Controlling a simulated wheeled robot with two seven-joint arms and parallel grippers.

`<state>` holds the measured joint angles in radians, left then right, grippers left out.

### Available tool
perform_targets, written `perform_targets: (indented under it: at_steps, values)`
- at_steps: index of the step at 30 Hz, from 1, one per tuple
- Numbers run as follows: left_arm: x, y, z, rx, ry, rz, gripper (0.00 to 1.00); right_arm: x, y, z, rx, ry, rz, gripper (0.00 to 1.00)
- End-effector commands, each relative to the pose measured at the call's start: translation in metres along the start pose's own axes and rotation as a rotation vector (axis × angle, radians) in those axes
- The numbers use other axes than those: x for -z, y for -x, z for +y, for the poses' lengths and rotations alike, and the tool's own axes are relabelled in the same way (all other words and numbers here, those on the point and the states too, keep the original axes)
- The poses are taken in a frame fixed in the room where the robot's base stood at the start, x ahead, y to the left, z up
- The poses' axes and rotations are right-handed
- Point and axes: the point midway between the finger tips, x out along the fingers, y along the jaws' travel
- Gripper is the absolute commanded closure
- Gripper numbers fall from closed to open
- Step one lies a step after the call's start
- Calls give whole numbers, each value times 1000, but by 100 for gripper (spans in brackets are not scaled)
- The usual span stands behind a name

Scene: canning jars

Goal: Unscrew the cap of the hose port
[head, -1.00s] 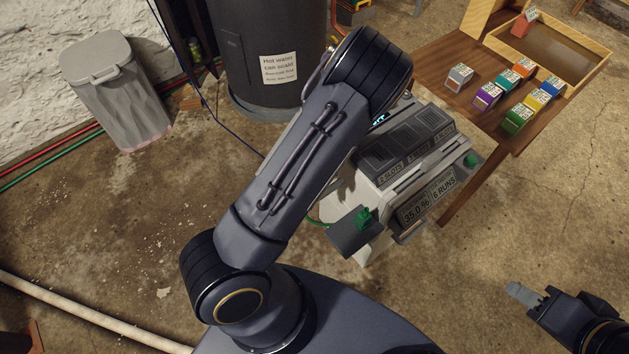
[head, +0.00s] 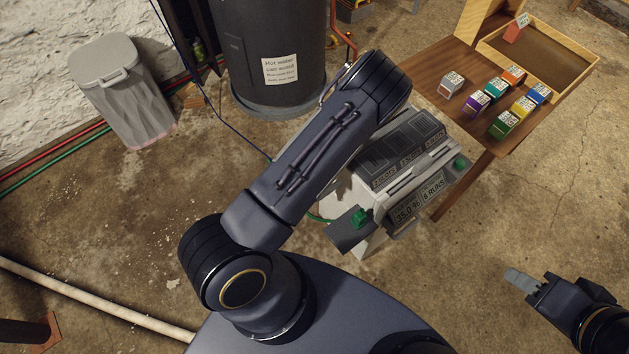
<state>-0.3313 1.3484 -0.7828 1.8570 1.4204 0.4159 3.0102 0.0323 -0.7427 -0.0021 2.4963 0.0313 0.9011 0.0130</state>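A grey-and-white machine (head: 433,160) with a dark slotted top and labels reading "35.0 %" and "6 RUNS" stands at the middle right. A green knob-like part (head: 359,217) sits on a dark plate at its near left corner, and another (head: 459,163) at its right. I cannot tell whether either is the hose port's cap; no port is clearly visible. My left arm crosses the machine's left side, and its gripper is hidden beyond the arm. My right gripper (head: 520,280) is at the lower right, apart from everything; its grey fingers show edge-on, with no gap discernible.
A wooden table (head: 440,62) with several coloured boxes and an open tray (head: 574,77) stands at the upper right. A dark tank (head: 270,40) with a hot-water notice stands behind. A grey bin (head: 124,97) is at the left. A pale pipe (head: 90,298) crosses the floor at lower left.

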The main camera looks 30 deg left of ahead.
Motion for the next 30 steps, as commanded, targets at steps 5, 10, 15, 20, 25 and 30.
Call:
perform_targets:
  at_steps: [5,10,15,20,25,30]
  values:
    - [0,0,0,0,24,-1,94,4,8,-4,0,0,0,64]
    - [0,-1,0,0,25,-1,94,3,7,-3,0,0,0,64]
    - [0,-1,0,0,24,0,50,3,7,-3,0,0,0,64]
    - [0,0,0,0,24,0,42,3,7,-3,0,0,0,64]
    - [0,1,0,0,23,0,42,4,8,-4,0,0,0,64]
    - [0,21,0,0,23,-1,42,11,22,-10,0,0,0,64]
